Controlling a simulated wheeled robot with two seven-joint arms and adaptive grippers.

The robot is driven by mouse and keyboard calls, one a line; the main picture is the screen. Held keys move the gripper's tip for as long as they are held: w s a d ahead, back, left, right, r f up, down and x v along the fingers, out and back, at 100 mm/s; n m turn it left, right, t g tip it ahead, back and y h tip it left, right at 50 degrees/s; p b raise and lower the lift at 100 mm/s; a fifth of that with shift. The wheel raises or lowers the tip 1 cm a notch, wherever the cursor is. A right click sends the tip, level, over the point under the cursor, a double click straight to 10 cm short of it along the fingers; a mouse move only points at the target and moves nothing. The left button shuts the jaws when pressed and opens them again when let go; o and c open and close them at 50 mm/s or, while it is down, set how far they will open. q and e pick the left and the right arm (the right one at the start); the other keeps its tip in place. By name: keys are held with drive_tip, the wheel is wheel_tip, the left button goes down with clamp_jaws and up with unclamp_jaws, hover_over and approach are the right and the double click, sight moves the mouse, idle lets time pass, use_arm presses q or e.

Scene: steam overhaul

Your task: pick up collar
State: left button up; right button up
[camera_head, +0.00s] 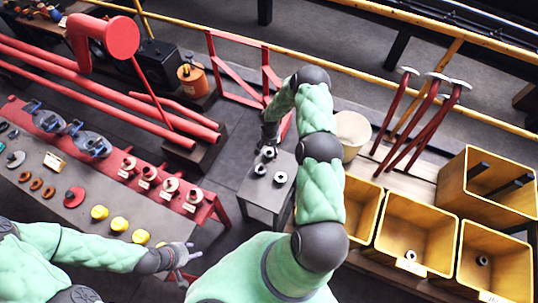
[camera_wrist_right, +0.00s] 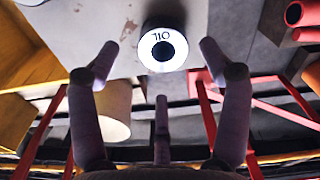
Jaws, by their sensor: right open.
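Three small pale collars with dark holes sit on the small grey table in the head view: a far one (camera_head: 268,152), a left one (camera_head: 260,169) and a right one (camera_head: 280,177). My right gripper (camera_head: 268,135) is over the far end of this table, beside the far collar. In the right wrist view a collar (camera_wrist_right: 163,50) with a dark marking on its white face lies between the spread fingertips of my right gripper (camera_wrist_right: 157,50), which is open and not visibly touching it. My left gripper (camera_head: 182,257) has spread fingers and is empty, at the lower left.
Yellow crates (camera_head: 411,232) stand at the right, and two of them hold a collar-like part. A red-edged bench (camera_head: 110,195) with several rings and yellow parts is at the left. A pale bucket (camera_head: 352,130) stands right of my right arm.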

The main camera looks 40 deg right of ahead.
sight(269, 152)
drive_tip(key=f, duration=0.2)
drive_tip(key=f+b, duration=0.1)
drive_tip(key=f, duration=0.1)
drive_tip(key=shift+w+a+f, duration=0.15)
drive_tip(key=shift+a, duration=0.05)
clamp_jaws()
drive_tip(key=shift+r, duration=0.2)
